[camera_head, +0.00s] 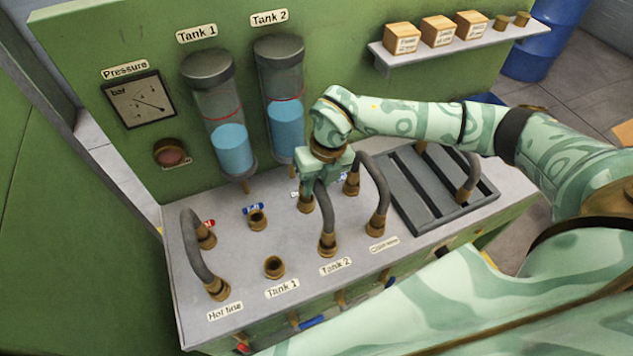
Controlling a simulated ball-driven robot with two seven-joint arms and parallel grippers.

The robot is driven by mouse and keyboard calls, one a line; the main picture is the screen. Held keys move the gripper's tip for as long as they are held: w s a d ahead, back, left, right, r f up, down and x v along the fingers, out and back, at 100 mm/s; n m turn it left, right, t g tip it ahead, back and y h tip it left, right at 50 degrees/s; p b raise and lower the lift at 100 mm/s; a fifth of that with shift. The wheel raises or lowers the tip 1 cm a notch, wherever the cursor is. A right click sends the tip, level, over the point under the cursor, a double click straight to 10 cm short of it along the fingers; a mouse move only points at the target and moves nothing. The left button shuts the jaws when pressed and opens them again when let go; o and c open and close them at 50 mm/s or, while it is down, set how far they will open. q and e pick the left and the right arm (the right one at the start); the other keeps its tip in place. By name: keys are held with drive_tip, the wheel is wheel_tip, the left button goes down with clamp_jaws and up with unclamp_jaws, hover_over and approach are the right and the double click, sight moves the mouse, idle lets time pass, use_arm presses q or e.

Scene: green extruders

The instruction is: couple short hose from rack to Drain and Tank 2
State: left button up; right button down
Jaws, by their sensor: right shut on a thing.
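My right gripper (322,178) is shut on a short grey hose (326,208) with brass ends, at the top of its arch. The hose's front end stands at the port behind the Tank 2 label (335,266). Its rear end is at the back-row port beside a partly hidden label, apparently Drain. I cannot tell whether either end is fully seated. The dark slatted rack (420,200) is on the right of the bench, with another hose (469,178) on it, partly hidden by my arm. My left gripper is not in view.
A hose (192,250) arches at Hot line; another (379,190) stands close to the right of my gripper. The Tank 1 port (274,267) and a blue-tagged rear port (257,219) are empty. Two glass tanks (233,150) rise behind; a shelf (455,50) holds boxes.

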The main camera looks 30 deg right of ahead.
drive_tip(key=shift+f+b, duration=0.4)
drive_tip(key=shift+f, duration=0.3)
drive_tip(key=c, duration=1.1)
unclamp_jaws()
drive_tip(key=shift+c, duration=0.2)
drive_tip(key=shift+r, duration=0.1)
